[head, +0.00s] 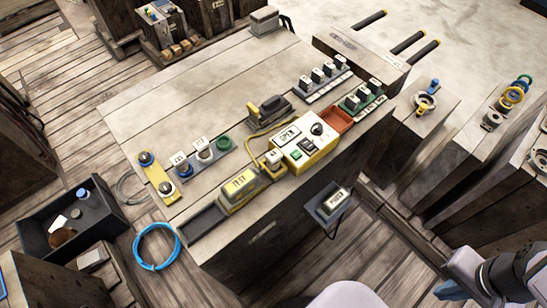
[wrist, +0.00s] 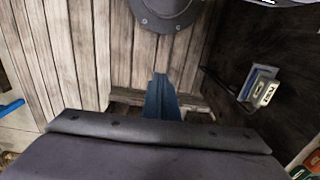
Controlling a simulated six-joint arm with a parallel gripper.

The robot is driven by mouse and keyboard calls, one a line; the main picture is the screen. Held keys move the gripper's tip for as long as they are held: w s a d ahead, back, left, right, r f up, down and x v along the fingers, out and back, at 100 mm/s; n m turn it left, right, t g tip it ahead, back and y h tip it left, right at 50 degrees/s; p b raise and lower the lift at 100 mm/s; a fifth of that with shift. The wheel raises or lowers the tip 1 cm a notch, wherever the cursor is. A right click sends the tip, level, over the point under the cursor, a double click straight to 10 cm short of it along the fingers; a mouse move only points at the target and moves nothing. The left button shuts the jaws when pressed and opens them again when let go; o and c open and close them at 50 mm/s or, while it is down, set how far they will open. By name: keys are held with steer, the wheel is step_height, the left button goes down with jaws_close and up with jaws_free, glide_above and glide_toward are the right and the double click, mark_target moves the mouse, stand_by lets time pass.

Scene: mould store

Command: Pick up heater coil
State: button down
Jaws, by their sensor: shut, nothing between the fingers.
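I cannot tell for certain which thing is the heater coil. In the head view, a short strip on the bench carries several small parts, among them a blue-and-white round part (head: 205,150) and a green ring-like part (head: 224,143). A blue ring-shaped coil (head: 157,246) hangs at the bench's near left edge, and a thin grey loop (head: 131,187) lies beside the left edge. My gripper (wrist: 161,77) shows its blue fingers together and empty in the wrist view, over floor planks. It is at the lower right of the head view, apart from the bench parts.
The wooden bench (head: 150,108) has free boards at its back left. A yellow control box (head: 300,148) stands near its right side. A small bracket with a labelled block (head: 335,203) juts from the bench's front. A dark bin (head: 28,238) stands at left. Upright wooden panels crowd the right.

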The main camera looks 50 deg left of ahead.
steer(key=c, duration=1.4)
jaws_free()
steer(key=shift+c, duration=0.2)
